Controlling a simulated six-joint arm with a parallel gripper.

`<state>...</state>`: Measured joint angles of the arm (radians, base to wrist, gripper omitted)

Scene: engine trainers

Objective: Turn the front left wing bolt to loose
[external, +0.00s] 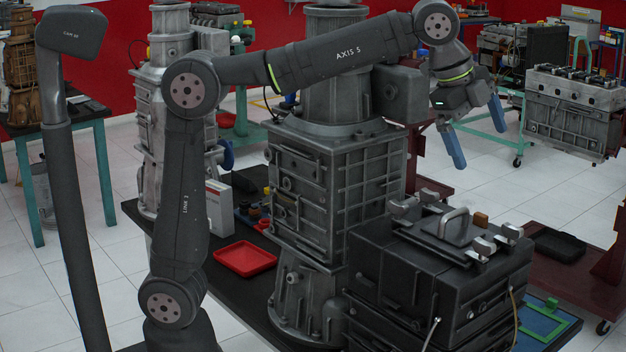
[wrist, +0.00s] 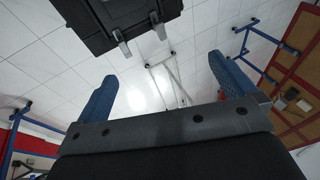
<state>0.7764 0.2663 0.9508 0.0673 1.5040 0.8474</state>
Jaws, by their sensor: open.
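A black engine box (external: 440,285) stands at the lower right of the external view. Its top plate (external: 425,226) carries a grey handle (external: 453,222) and several metal wing bolts, including one at the near edge (external: 484,246), one at the right (external: 511,231) and one at the left (external: 403,207). I cannot tell which is the front left one. My gripper (external: 477,141) is above and behind the box, its blue fingers spread, empty and apart from it. In the wrist view, my gripper (wrist: 162,68) is open, and part of a black box (wrist: 115,18) with two metal tabs (wrist: 122,43) shows at the top.
A tall grey engine casing (external: 335,190) stands left of the box, under my arm. A red tray (external: 245,259) lies on the dark bench. A grey engine (external: 570,110) on a stand is at the right. Tiled floor is open behind my gripper.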

